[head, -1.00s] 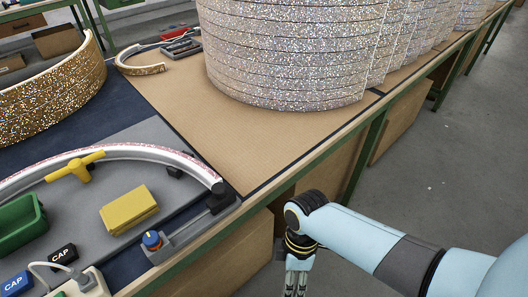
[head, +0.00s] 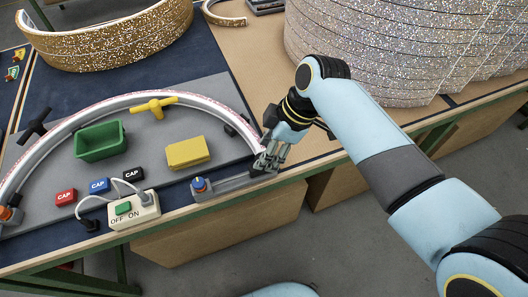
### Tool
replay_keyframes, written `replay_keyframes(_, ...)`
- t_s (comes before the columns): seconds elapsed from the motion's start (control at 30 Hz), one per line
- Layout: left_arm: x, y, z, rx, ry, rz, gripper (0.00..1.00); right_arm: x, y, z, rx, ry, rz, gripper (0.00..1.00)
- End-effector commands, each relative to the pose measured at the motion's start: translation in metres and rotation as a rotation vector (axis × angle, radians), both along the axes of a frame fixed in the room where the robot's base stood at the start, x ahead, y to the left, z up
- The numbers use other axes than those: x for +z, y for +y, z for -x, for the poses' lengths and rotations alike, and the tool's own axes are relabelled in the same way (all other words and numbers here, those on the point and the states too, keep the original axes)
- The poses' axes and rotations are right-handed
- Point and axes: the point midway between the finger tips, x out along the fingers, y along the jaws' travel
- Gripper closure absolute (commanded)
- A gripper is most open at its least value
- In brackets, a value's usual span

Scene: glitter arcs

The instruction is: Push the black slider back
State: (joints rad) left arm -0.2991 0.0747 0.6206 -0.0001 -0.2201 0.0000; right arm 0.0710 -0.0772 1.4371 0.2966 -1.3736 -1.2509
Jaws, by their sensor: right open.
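The black slider (head: 259,170) sits at the right end of a short grey rail (head: 232,182), by the right end of the white curved arc (head: 205,103). My gripper partly covers it. My left gripper is out of view.
A green bin (head: 101,141), a yellow block (head: 188,152) and a yellow T-handle (head: 155,106) lie inside the arc. Red, blue and black caps and an OFF/ON switch box (head: 134,210) are at the front left. Large glittering arcs (head: 370,50) stand behind my right arm.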

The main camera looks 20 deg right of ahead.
Motion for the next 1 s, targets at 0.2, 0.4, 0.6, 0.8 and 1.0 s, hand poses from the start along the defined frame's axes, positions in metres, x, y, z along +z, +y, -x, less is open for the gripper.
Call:
replay_keyframes(0.2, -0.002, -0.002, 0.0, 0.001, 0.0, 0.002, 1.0, -0.019, 0.007, -0.003, 0.001, 0.0, 0.002, 0.49)
replay_keyframes(0.4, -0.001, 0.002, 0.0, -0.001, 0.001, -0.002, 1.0, -0.021, 0.007, -0.003, 0.0, -0.002, 0.002, 0.49)
replay_keyframes(0.6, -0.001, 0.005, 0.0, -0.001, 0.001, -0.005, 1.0, -0.021, 0.007, -0.003, 0.0, -0.001, 0.001, 0.64)
replay_keyframes(0.8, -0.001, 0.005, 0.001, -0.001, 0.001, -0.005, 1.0, -0.021, 0.007, -0.003, 0.0, -0.001, 0.001, 0.9)
replay_keyframes(1.0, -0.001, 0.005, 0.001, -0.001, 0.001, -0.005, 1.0, -0.021, 0.007, -0.003, 0.0, -0.001, 0.001, 1.0)
